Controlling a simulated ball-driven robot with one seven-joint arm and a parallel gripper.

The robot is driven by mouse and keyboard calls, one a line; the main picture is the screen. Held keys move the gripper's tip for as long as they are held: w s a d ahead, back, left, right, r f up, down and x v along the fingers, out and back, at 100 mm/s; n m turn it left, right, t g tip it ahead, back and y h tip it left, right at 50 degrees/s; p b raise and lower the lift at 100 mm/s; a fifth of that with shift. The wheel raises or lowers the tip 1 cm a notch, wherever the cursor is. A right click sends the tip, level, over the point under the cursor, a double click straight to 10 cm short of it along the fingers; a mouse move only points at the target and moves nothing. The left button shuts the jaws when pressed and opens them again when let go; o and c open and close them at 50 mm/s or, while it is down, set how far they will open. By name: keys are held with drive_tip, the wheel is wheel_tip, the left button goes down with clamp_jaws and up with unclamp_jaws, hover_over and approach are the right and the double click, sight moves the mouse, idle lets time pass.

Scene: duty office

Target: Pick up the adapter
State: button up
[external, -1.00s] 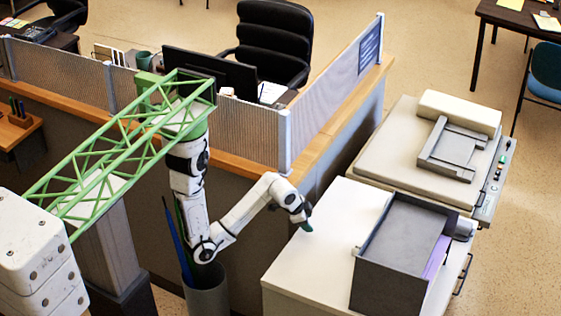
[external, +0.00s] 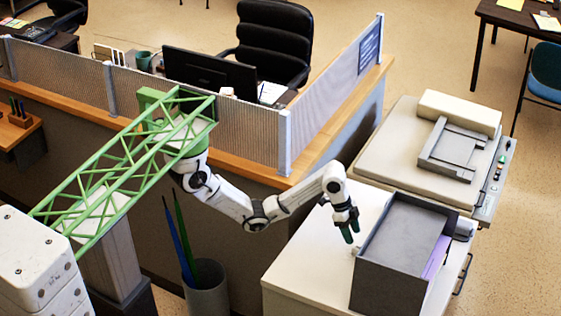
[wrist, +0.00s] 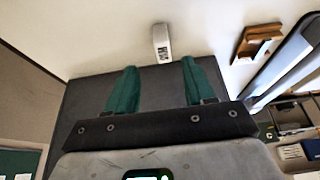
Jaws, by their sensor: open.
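A small white block with dark markings on its end, which looks like the adapter (wrist: 161,43), lies on the pale top in the wrist view, just beyond the edge of a dark grey area. It sits ahead of my fingertips, between their lines and apart from them. My gripper (wrist: 158,77) is open, with two green fingers and nothing between them. In the external view my gripper (external: 351,232) points down over the cabinet top, just left of the dark tray unit. The adapter is too small to make out surely there.
The dark tray unit (external: 376,262) stands close to my gripper's right on the white cabinet (external: 300,262). A beige machine (external: 390,150) is behind it. A partitioned desk (external: 250,165) lies to the left. A brown wooden item (wrist: 258,42) shows in the wrist view. The cabinet's left part is clear.

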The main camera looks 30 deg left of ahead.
sight(359, 247)
drive_tip(key=p+x, duration=0.1)
drive_tip(key=x, duration=0.7)
drive_tip(key=shift+w+d, duration=0.15)
drive_tip(key=shift+w, duration=0.05)
drive_tip(key=shift+c, duration=0.3)
clamp_jaws()
drive_tip(key=shift+r, duration=0.15)
